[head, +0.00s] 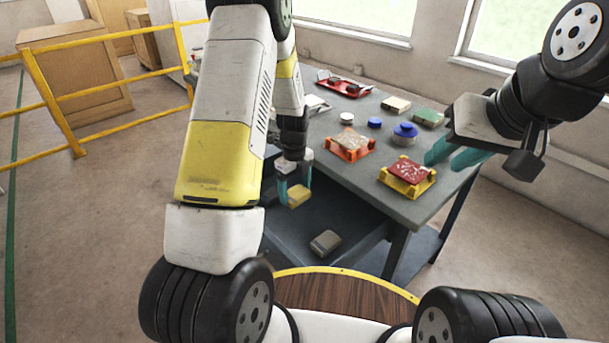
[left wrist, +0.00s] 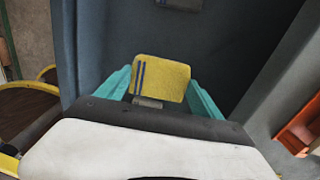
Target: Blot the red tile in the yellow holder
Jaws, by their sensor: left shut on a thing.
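The red tile (head: 411,170) with pale specks lies tilted in the yellow holder (head: 407,189) near the table's right front edge. My left gripper (head: 294,182) is shut on a yellow pad (head: 299,196), off the table's left front edge. In the left wrist view the pad (left wrist: 162,80) shows two dark blue stripes and sits between the teal fingers of my left gripper (left wrist: 158,88). My right gripper (head: 454,155) is open, its teal fingers apart with nothing seen between them, at the table's right side near the red tile.
An orange holder (head: 348,153) with a pale tile stands left of the yellow one. Behind are a blue-topped container (head: 405,134), a blue disc (head: 375,122), a white round item (head: 346,118), a red tray (head: 345,90) and a green block (head: 428,118). A grey object (head: 325,243) lies below.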

